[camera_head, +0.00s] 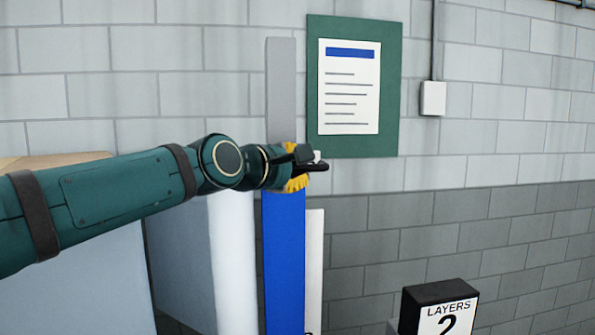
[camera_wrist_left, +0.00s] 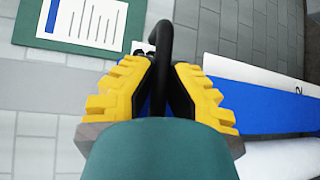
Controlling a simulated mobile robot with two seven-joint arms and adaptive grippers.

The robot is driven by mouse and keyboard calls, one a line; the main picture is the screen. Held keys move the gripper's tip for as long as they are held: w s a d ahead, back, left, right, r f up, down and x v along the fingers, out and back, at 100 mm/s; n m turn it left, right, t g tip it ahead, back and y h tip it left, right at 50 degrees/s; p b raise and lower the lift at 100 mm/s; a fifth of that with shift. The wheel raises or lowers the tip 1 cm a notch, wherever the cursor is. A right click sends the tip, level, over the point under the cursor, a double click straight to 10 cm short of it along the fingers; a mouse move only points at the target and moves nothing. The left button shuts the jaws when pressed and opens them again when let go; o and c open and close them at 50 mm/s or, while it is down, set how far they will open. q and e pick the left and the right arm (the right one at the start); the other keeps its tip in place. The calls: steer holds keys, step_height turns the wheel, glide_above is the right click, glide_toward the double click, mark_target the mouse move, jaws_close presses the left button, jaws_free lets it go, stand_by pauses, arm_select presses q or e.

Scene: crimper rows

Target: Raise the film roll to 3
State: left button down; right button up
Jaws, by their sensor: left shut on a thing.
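My left gripper (camera_head: 292,167) comes in from the left and is shut on a black handle (camera_head: 316,166) at the top of the blue part of an upright post (camera_head: 284,255). In the left wrist view, the black handle (camera_wrist_left: 160,45) curves up from between my yellow fingers (camera_wrist_left: 158,88). A tall white roll (camera_head: 233,262), seemingly the film roll, stands upright just left of the post. A white strip (camera_head: 314,262) runs along the post's right side; in the wrist view it bears a mark (camera_wrist_left: 298,90) that looks like a 2. Most of the strip's marks are out of view.
A black-topped sign (camera_head: 440,307) reading LAYERS 2 stands at lower right. A green board (camera_head: 391,100) with a printed sheet (camera_head: 349,87) hangs on the block wall behind. Pale boxy shapes (camera_head: 90,270) lie below my left arm.

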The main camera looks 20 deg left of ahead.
arm_select(q)
steer(key=c, duration=0.9)
jaws_free()
steer(key=shift+w+a+r, duration=0.1)
steer(key=shift+r, duration=0.25)
steer(key=shift+c, duration=0.2)
steer(key=shift+f, duration=0.1)
steer(key=v, duration=1.2)
